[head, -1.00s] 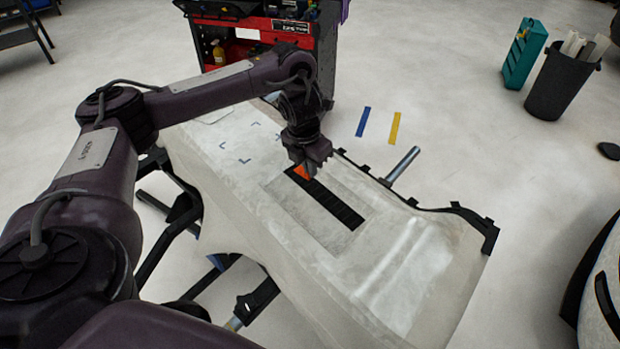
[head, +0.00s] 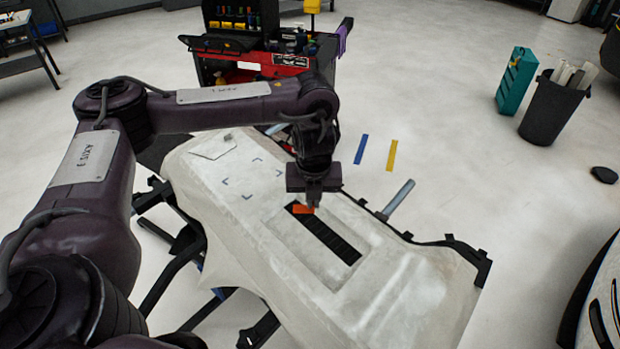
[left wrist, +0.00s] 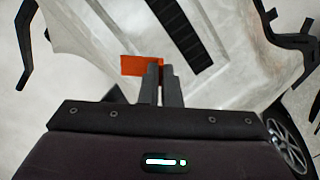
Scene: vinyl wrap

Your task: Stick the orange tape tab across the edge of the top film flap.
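The orange tape tab (head: 303,209) shows at the upper end of the black slatted strip (head: 328,237) on the pale panel. My left gripper (head: 314,205) points down over that end. In the left wrist view the tab (left wrist: 140,65) sticks out to the left from between the nearly closed fingertips (left wrist: 161,65), beside the strip's edge. I cannot tell whether the tab touches the panel. Pale, clear-looking film (head: 281,230) seems to border the strip; the top flap's edge is not distinct. My right gripper is not in view.
The panel (head: 420,295) rests on a dark stand, with black clips along its right edge. A tool cart (head: 290,62) stands behind my left arm. A blue strip (head: 361,149) and a yellow strip (head: 392,155) lie on the floor. A black bin (head: 550,108) stands at the right.

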